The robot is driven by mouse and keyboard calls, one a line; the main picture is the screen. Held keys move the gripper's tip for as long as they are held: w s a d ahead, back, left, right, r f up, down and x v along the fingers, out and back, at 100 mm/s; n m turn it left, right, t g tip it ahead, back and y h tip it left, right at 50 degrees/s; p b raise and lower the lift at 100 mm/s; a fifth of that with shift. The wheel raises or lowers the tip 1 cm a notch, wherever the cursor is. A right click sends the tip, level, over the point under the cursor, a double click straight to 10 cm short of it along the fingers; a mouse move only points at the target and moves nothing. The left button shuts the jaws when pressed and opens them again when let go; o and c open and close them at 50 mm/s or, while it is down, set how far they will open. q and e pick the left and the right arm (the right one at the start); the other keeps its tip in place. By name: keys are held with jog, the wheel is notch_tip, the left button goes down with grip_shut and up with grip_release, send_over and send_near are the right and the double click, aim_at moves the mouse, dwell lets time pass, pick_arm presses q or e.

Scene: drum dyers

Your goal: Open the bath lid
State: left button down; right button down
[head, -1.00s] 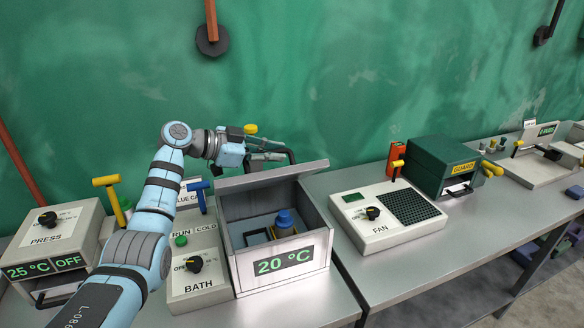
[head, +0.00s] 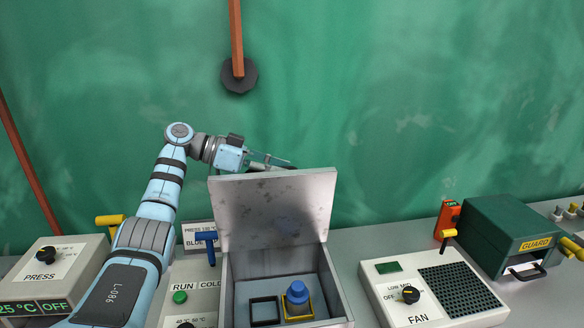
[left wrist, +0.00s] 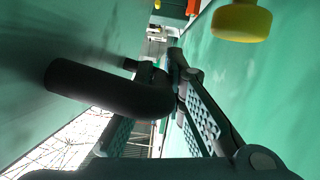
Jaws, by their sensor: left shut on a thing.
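The bath (head: 340,322) is a grey open box beside its control panel. Its grey metal lid (head: 275,210) stands nearly upright at the back of the box, with its inner face towards me. Inside the bath are a blue-topped object (head: 298,291) in a yellow frame and an empty dark frame (head: 264,311). My left gripper (head: 272,162) is behind the lid's top edge, partly hidden by it. It is shut on the lid's black bar handle, which shows large in the left wrist view (left wrist: 105,88). My right gripper is not in view.
The bath panel with a green button (head: 180,297) and blue lever (head: 206,246) stands left of the bath. The press (head: 50,270) is further left. The fan unit (head: 430,290) and green guard box (head: 520,235) are on the right. The green wall is close behind.

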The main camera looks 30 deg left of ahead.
pick_arm(q)
jog(key=shift+f, duration=0.15)
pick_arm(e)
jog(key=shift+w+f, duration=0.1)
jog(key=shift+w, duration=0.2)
pick_arm(q)
jog(key=c, duration=1.8)
grip_release()
jog(key=shift+o, duration=0.7)
jog(key=shift+w+a, duration=0.1)
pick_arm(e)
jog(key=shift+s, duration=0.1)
pick_arm(q)
jog(key=v, duration=1.2)
jog(key=shift+w, duration=0.1)
